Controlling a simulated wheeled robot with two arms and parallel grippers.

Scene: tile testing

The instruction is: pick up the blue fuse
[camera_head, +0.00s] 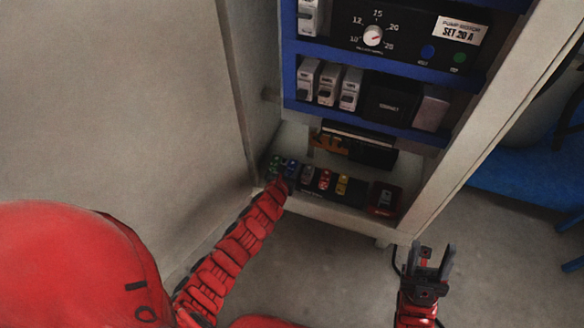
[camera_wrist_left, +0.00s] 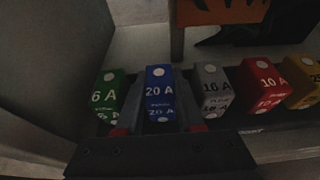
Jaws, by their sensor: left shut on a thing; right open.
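The blue fuse (camera_wrist_left: 159,88), marked 20 A, stands in the row of fuses in the left wrist view. My left gripper (camera_wrist_left: 160,120) is shut on it, one finger on each side. In the head view the blue fuse (camera_head: 291,168) shows at the left part of the cabinet's bottom shelf, with my left gripper (camera_head: 284,182) right at it, partly hidden by the arm. The fuse appears to be still in the row. My right gripper (camera_head: 428,262) is open and empty, in front of the cabinet at the lower right.
The green 6 A fuse (camera_wrist_left: 108,92) stands close on the left, the grey 10 A fuse (camera_wrist_left: 213,88) close on the right. Red (camera_wrist_left: 263,83) and yellow (camera_wrist_left: 303,84) fuses follow. The cabinet's side wall (camera_wrist_left: 45,70) is near on the left.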

